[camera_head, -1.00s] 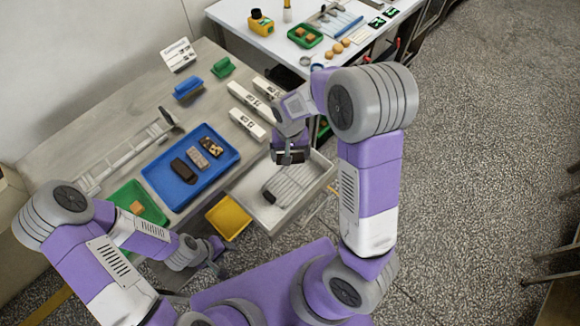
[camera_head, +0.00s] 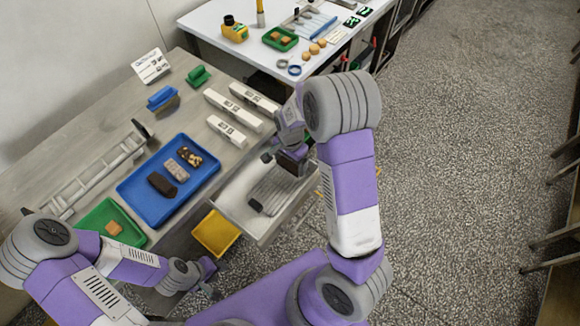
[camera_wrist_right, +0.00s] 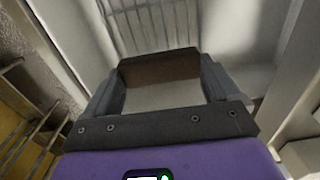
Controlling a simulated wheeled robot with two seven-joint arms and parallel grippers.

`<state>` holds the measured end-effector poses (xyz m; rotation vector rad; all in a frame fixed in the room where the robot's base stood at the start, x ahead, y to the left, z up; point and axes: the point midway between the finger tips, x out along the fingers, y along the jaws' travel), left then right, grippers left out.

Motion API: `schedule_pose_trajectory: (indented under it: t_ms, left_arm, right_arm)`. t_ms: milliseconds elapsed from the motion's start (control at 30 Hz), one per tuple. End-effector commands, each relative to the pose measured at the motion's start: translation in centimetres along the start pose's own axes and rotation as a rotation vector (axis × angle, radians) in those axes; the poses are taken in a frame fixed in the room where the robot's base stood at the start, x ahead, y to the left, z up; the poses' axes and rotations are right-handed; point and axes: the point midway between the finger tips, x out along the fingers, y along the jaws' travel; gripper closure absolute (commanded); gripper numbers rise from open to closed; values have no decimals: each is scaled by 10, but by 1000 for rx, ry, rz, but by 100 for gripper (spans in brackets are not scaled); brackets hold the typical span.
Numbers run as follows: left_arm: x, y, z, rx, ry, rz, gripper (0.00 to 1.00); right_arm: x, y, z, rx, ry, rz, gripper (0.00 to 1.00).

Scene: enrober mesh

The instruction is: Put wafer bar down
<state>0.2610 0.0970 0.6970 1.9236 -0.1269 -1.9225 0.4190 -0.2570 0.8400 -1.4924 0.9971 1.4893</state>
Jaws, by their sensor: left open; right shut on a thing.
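My right gripper (camera_head: 289,160) is over the far right part of the pale open tray (camera_head: 276,232). It is shut on a brown bar (camera_wrist_right: 160,68), which spans between the fingers in the right wrist view. The bar also shows as a dark block under the gripper in the head view (camera_head: 291,165). A wire mesh (camera_head: 273,190) lies in the tray, with a small dark piece (camera_head: 256,206) at its near end. The bar appears above the mesh; I cannot tell whether they touch. My left gripper (camera_head: 210,280) is open and empty, low near the yellow tray (camera_head: 216,234).
A blue tray (camera_head: 140,207) holds a dark bar (camera_head: 161,184), a greyish bar (camera_head: 176,170) and a nut-topped bar (camera_head: 190,156). A green tray (camera_head: 92,223) stands left of it. White labelled boxes (camera_head: 233,109) lie behind the pale tray. A white table (camera_head: 215,20) stands beyond.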

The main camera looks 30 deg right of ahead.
Motion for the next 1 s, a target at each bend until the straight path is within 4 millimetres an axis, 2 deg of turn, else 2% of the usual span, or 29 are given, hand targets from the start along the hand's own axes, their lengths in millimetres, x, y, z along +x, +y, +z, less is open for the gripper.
schedule_pose_trajectory:
  t_ms: [33,133,533,567,600,867,1000]
  left_arm:
    - [4,-2,0,0,0,0,57]
    - [8,-3,0,0,0,0,57]
    - [10,-4,0,0,0,0,57]
    - [9,-4,0,0,0,0,57]
    - [9,-3,0,0,0,0,57]
    - [8,-3,0,0,0,0,57]
    - [3,-1,0,0,0,0,57]
  right_arm:
    - [11,1,0,0,-2,5,28]
    - [25,1,0,0,-2,5,28]
    - [30,0,0,-1,0,1,28]
    - [29,0,0,-1,0,1,7]
    - [29,0,0,-1,0,1,1]
    - [27,0,0,-1,0,1,0]
    - [14,0,0,-2,0,-1,0]
